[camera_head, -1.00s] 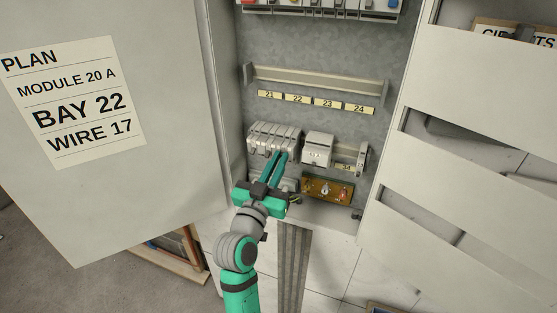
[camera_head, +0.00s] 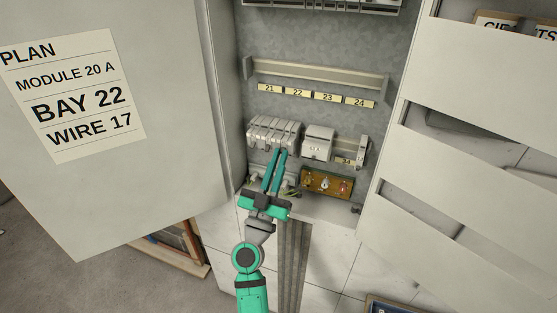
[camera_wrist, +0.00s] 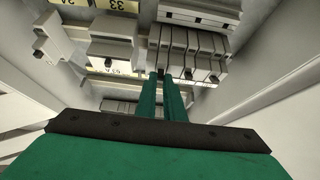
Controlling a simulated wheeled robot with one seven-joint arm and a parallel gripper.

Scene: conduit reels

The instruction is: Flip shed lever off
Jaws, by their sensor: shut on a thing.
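A row of grey breaker modules (camera_head: 272,131) sits on the lower rail inside the open cabinet, and it also fills the upper middle of the wrist view (camera_wrist: 190,48). My gripper (camera_head: 279,152) reaches up to the lower front of this row. In the wrist view my gripper's (camera_wrist: 167,73) two green fingers are close together at the modules' small dark levers (camera_wrist: 188,73). The fingers are shut on a small lever, which they mostly hide. I cannot read which lever is the shed lever, or its position.
A wider pale module (camera_head: 317,143) stands right of the row. A brown terminal board (camera_head: 326,184) is below it. An empty rail (camera_head: 315,82) with labels 21 to 24 is above. The cabinet door (camera_head: 110,150) with a plan sheet is at left, slotted panels (camera_head: 470,130) at right.

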